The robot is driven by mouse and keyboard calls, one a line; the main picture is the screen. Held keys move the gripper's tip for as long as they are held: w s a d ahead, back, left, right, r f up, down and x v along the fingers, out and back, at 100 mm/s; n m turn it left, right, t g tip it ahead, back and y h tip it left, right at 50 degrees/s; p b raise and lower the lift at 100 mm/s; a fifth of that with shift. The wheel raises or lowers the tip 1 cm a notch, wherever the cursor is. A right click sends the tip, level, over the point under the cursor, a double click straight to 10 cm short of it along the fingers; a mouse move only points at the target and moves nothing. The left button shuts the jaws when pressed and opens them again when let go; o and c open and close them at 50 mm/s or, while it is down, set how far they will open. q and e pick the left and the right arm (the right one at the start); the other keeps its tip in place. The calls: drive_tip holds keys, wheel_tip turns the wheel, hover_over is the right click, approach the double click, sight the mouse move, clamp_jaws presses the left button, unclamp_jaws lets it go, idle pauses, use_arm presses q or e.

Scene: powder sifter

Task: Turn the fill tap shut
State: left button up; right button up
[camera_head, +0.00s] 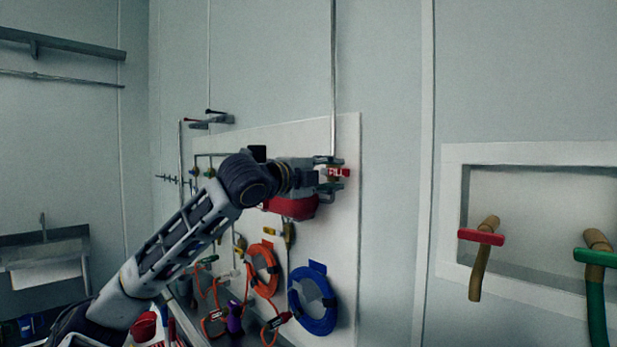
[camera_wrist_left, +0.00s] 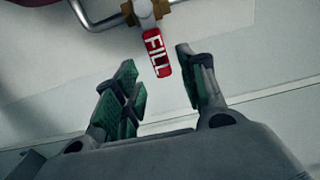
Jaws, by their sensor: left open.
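The fill tap has a red handle (camera_head: 339,172) with white lettering on a brass valve body, on a pipe at the white wall panel. In the left wrist view the handle (camera_wrist_left: 157,52) reads "FILL" and hangs from its brass fitting (camera_wrist_left: 147,12). My left gripper (camera_head: 331,172) is at the tap in the head view. In the left wrist view its green-padded fingers (camera_wrist_left: 160,82) are open, and the handle's lower end lies near the gap between their tips. I cannot tell whether a finger touches it. My right gripper is not in view.
An orange hose coil (camera_head: 264,268) and a blue hose coil (camera_head: 313,300) hang below on the panel (camera_head: 347,240). A red rounded object (camera_head: 291,207) is just below my left wrist. A wall recess at right has red-handled (camera_head: 481,237) and green-handled (camera_head: 595,257) taps.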

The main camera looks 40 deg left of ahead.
use_arm(q)
drive_tip(key=shift+s, duration=0.35)
drive_tip(key=s, duration=0.6)
drive_tip(key=shift+a, duration=0.2)
idle(0.6)
